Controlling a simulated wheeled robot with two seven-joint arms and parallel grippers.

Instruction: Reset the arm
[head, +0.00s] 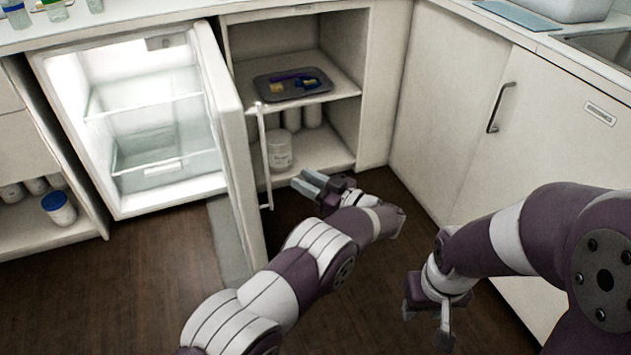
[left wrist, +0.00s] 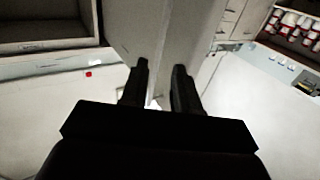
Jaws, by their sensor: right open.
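My left gripper (head: 309,183) reaches forward in front of the open cupboard, to the right of the fridge door and its handle. In the left wrist view its two dark fingers (left wrist: 161,70) stand apart with nothing held between them; a pale panel shows beyond the gap. My right gripper (head: 427,318) hangs low at the right over the dark floor, fingers apart and empty.
The fridge (head: 150,205) stands open and lit. Its door (head: 232,125), with a long white handle (head: 265,160), projects beside my left arm. The cupboard holds a tray (head: 262,90) and white containers (head: 279,152). Closed cabinets (head: 445,110) stand at right.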

